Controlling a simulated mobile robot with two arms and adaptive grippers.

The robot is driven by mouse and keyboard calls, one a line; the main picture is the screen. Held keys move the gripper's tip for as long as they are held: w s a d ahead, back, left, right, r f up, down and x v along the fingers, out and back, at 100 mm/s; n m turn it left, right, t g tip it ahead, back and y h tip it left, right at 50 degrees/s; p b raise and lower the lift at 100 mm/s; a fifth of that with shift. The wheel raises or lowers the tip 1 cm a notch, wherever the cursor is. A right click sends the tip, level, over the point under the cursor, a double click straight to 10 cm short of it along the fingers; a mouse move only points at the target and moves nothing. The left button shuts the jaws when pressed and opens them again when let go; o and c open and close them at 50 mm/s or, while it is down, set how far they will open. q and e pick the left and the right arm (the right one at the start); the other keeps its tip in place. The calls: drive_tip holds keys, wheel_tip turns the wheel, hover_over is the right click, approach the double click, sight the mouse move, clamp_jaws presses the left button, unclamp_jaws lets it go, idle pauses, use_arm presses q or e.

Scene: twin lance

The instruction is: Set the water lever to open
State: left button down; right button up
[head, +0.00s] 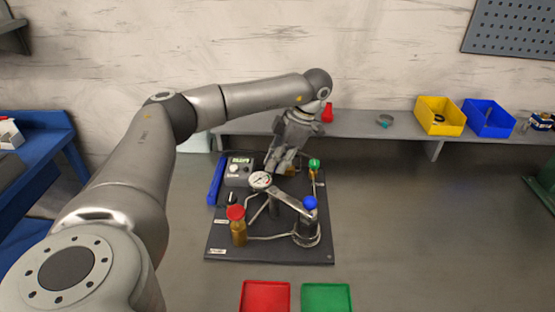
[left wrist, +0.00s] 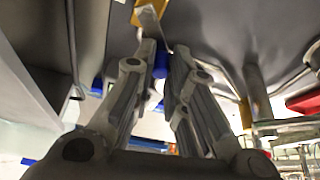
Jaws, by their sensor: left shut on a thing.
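In the head view, a dark board (head: 230,245) on the bench carries valves, pipes and a round gauge (head: 260,180). A flat metal bar (head: 290,202) runs across it towards a blue knob (head: 310,203). My left gripper (head: 278,165) reaches down behind the gauge, over the back of the board. In the left wrist view, my left gripper (left wrist: 164,52) is shut with a small blue part (left wrist: 160,65) showing between its fingers. The head view hides this grip, so I cannot tell if that part is the water lever. My right gripper is not in view.
A red-capped brass valve (head: 237,225) stands at the board's front left; a green knob (head: 314,163) is at its back right. Red (head: 265,297) and green (head: 326,298) trays lie in front. Yellow (head: 440,116) and blue (head: 488,117) bins stand on the shelf. The bench at right is clear.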

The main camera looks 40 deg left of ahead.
use_arm(q)
drive_tip(key=m+p, duration=0.1)
drive_tip(key=m, duration=0.1)
drive_tip(key=a+m+t+y, duration=0.1)
drive_tip(key=m, duration=0.1)
drive_tip(key=shift+w+p, duration=0.2)
drive_tip(key=shift+p, duration=0.15)
drive_tip(key=shift+w+a+m+t+y+p, duration=0.15)
drive_tip(key=shift+w+a+m+t+p, duration=0.15)
drive_tip(key=shift+m, duration=0.6)
drive_tip(key=shift+w+a+m+t+y+p, duration=0.15)
drive_tip(key=shift+m+t, duration=0.25)
drive_tip(key=shift+m, duration=0.5)
drive_tip(key=shift+f, duration=0.1)
drive_tip(key=c, duration=1.5)
unclamp_jaws()
drive_tip(key=shift+o, duration=0.2)
drive_tip(key=v, duration=1.2)
